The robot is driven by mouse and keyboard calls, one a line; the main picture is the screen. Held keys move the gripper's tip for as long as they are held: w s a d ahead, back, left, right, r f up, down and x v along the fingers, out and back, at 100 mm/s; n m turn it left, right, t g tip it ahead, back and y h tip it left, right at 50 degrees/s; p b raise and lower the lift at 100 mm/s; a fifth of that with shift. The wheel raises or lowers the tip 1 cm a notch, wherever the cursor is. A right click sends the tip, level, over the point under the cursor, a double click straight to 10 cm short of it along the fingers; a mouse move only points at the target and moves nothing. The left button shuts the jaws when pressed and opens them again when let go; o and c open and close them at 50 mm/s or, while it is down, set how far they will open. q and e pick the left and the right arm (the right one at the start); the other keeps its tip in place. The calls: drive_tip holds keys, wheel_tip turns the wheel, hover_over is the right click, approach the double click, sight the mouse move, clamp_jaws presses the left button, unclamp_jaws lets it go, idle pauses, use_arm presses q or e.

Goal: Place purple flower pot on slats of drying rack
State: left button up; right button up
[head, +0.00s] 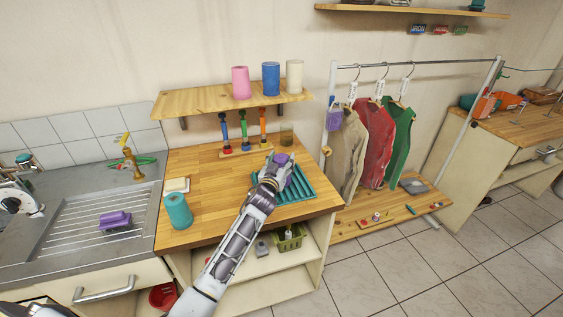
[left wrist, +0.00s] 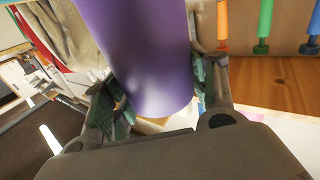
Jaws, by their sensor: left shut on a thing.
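The purple flower pot (head: 281,160) is held in my left gripper (head: 271,178), over the wooden counter. In the left wrist view the pot (left wrist: 150,60) fills the space between the two fingers (left wrist: 160,105), which are shut on it. The teal slatted drying rack (head: 298,187) lies on the counter, just beside and behind my gripper. My gripper and arm hide part of the rack. I cannot tell how high the pot is above the rack. My right gripper is not in view.
A clothes rail (head: 330,115) stands right.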

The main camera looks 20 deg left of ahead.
use_arm(q)
drive_tip(key=shift+f, duration=0.15)
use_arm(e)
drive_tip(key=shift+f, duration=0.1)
use_arm(q)
drive_tip(key=o, duration=1)
drive_tip(key=shift+o, duration=0.2)
drive_tip(key=shift+s, duration=0.75)
drive_tip(key=s+b, duration=0.1)
drive_tip(key=s, duration=0.9)
drive_tip(key=shift+s, duration=0.25)
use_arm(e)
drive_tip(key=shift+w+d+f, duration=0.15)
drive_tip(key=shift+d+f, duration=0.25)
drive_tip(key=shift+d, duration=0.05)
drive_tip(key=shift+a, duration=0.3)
